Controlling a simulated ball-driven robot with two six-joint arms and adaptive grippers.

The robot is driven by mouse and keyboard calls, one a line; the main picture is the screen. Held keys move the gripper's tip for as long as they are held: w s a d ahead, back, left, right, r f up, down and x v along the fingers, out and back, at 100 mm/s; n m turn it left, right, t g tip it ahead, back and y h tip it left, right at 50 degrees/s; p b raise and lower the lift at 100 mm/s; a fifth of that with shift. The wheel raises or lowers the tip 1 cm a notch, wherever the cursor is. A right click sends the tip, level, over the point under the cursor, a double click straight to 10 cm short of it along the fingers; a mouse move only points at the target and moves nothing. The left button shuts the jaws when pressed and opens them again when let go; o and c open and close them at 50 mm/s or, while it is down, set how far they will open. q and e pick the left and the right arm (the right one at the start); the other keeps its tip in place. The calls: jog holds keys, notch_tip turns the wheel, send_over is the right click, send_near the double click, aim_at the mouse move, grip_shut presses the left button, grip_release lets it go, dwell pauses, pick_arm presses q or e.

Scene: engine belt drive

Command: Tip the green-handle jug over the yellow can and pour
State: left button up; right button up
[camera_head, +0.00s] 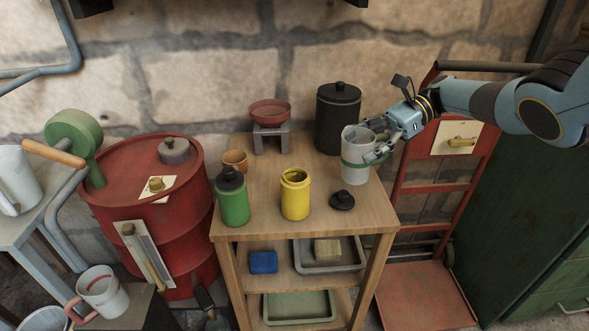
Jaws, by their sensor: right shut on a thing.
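The jug (354,174), pale grey-white with a green band, is upright at the right back of the wooden table's top. My right gripper (374,149) comes in from the right and is shut on the jug at its upper right side. The green handle is mostly hidden by the fingers. I cannot tell whether the jug's base touches the table. The yellow can (295,199) stands upright and open near the table's front middle, to the left of and nearer than the jug. My left gripper is out of view.
A green can (233,204) with a black top stands left of the yellow can, and a loose black lid (342,201) lies to its right. Behind are a black canister (337,120), a small clay pot (235,160) and a red bowl (269,111) on a stand.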

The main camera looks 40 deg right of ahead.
aim_at(344, 145)
jog(key=a+r+h+p, duration=0.1)
jog(key=p, duration=0.3)
jog(key=shift+w+r, duration=0.1)
jog(key=shift+r, duration=0.25)
jog(key=shift+w+a+f+g+h+p, duration=0.1)
jog(key=shift+a+f+g+h+p, duration=0.2)
jog(key=shift+a+h+p, duration=0.25)
jog(key=shift+w+a+f+h+p, duration=0.1)
jog(key=shift+w+a+h+p, duration=0.1)
jog(key=shift+h+p, duration=0.55)
jog(key=a+r+h+p, duration=0.1)
jog(key=p, duration=0.2)
jog(key=shift+w+a+g, duration=0.1)
jog(key=shift+a+g, duration=0.1)
jog(key=shift+g, duration=0.2)
jog(key=shift+w+a+f+h+p, duration=0.1)
jog(key=shift+a+f+h+p, duration=0.15)
jog(key=shift+a+h+p, duration=0.25)
jog(key=shift+w+a+f+h+p, duration=0.15)
jog(key=shift+a+h+p, duration=0.15)
jog(key=shift+a+p, duration=0.1)
jog(key=shift+a+f+g+h, duration=0.3)
jog(key=shift+g+h, duration=0.1)
jog(key=shift+h, duration=0.3)
jog(key=shift+w, duration=0.1)
